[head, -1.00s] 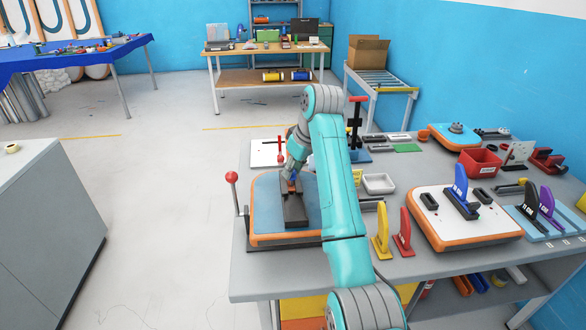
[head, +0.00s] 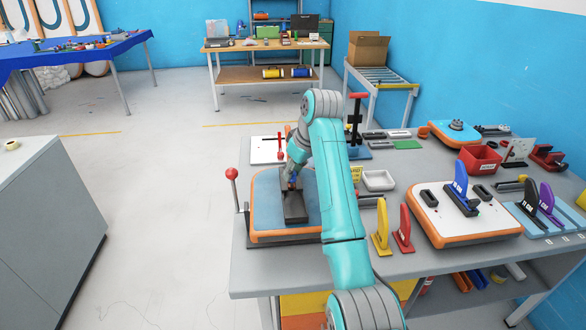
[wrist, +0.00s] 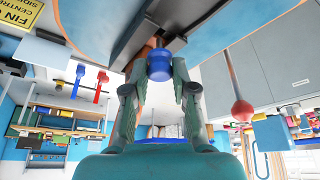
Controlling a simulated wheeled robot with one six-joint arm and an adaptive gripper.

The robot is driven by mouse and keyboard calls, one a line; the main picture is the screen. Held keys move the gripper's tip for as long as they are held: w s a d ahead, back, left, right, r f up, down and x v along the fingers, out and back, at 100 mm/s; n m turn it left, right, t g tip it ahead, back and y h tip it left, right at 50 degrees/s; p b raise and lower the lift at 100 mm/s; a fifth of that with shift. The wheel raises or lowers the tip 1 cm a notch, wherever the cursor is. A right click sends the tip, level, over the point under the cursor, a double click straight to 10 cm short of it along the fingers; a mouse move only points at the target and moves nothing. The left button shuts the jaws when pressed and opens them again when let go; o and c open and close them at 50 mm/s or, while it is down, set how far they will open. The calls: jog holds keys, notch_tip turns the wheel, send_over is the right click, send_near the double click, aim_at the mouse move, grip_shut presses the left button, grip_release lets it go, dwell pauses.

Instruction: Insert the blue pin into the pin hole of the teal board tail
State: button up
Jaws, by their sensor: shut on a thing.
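The teal board tail (head: 262,204) has a blue top and an orange rim and lies at the front left of the workbench. A dark grey block with a slot (head: 294,209) sits on its top. My gripper (head: 291,181) is shut on the blue pin (wrist: 160,66) above the far part of this block. In the wrist view the pin sits upright between the fingertips, close to the dark block (wrist: 168,28). The pin hole is hidden, and I cannot tell whether the pin's tip touches it.
A red-knobbed lever (head: 232,174) stands at the board's left. Yellow (head: 381,231) and red (head: 403,232) fins stand to its right, by a white board (head: 455,228) with a blue fin. A grey tray (head: 378,180) and red bin (head: 480,159) are behind.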

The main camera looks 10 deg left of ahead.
jog(key=shift+f, duration=1)
jog(key=o, duration=0.9)
jog(key=shift+o, duration=0.2)
jog(key=v, duration=0.7)
jog(key=shift+r, duration=0.15)
jog(key=shift+s+d, duration=0.1)
jog(key=shift+s, duration=0.05)
